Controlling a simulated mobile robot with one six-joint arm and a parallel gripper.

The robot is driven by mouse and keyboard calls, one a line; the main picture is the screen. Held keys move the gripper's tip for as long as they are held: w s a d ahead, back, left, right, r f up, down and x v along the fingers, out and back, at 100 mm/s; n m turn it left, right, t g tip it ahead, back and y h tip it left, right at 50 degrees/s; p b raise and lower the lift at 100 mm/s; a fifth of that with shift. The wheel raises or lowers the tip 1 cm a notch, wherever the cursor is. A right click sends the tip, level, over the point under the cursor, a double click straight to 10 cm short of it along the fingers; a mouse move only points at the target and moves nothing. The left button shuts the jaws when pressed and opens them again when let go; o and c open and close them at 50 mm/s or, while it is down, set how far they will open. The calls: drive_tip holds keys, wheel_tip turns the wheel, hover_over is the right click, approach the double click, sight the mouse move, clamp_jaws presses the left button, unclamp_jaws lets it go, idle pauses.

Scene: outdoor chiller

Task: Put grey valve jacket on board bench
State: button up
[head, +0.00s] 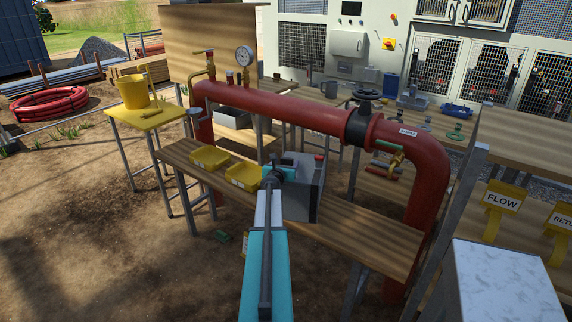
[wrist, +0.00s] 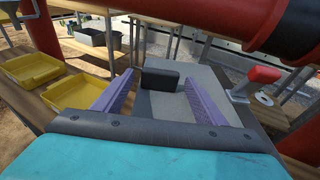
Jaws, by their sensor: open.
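A grey block-like thing (head: 306,190), which looks like the grey valve jacket, is on the long wooden bench (head: 370,232) in front of the red pipe. My arm partly hides it in the head view. In the wrist view its pale grey top (wrist: 168,105) lies below and between my fingers, with a dark upright tab (wrist: 160,79) near the fingertips. My gripper (head: 275,174) is over its left part. In the wrist view my gripper (wrist: 159,77) is open, with a finger on each side of the tab. I cannot tell whether they touch it.
A red pipe (head: 290,110) crosses close behind my gripper. Yellow trays (head: 210,158) sit left of the grey block. A red-topped lever (wrist: 264,75) stands at its right. The bench's right part is clear. A yellow table with a bucket (head: 133,92) stands left.

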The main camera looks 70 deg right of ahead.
drive_tip(key=b+v, duration=0.1)
drive_tip(key=v, duration=1)
drive_tip(key=shift+a, duration=0.2)
idle(0.9)
